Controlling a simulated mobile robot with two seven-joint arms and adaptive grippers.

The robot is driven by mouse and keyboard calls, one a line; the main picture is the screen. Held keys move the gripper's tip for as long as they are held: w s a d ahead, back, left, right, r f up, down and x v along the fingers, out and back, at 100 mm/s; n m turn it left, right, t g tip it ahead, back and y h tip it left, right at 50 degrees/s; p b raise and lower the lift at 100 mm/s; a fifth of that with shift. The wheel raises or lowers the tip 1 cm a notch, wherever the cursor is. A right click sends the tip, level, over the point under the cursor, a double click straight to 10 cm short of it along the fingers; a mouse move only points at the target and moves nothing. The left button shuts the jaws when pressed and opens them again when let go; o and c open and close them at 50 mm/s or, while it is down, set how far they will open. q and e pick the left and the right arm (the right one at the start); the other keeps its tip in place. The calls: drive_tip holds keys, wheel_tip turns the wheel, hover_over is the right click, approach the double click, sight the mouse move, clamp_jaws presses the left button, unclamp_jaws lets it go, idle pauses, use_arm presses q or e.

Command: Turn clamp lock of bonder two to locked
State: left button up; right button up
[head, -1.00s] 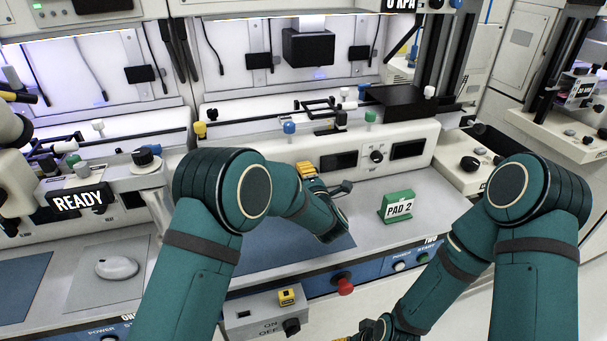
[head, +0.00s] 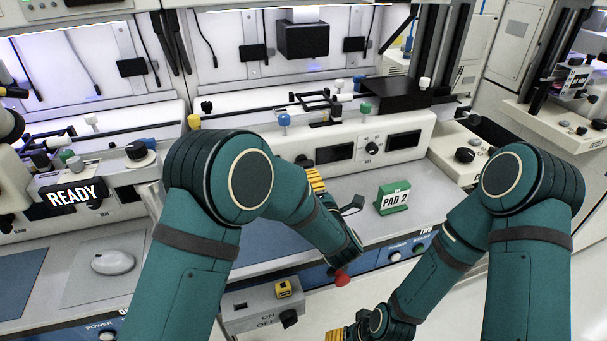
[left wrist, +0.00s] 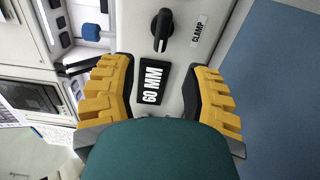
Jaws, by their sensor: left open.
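The clamp lock (left wrist: 162,30) is a black lever knob on a pale panel, beside a CLAMP label (left wrist: 199,31) in the left wrist view. Its handle lies nearly along the picture's vertical. My left gripper (left wrist: 162,68) is open, its yellow padded fingers spread either side of a black 60 MM label (left wrist: 151,83). The knob lies beyond the fingertips, roughly between their lines, apart from them. In the head view my left gripper (head: 316,181) is partly behind my left arm, which seems to hide the knob. My right gripper (head: 335,333) is cut off at the bottom edge.
Bonder two's front panel (head: 430,127) carries another black knob (head: 371,148) between dark displays. A green PAD 2 block (head: 393,198) stands on the bench. A red knob (head: 342,279) projects at the bench front, close to my left wrist. A blue mat (left wrist: 285,90) lies beside the panel.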

use_arm(q)
drive_tip(key=shift+v, duration=1.5)
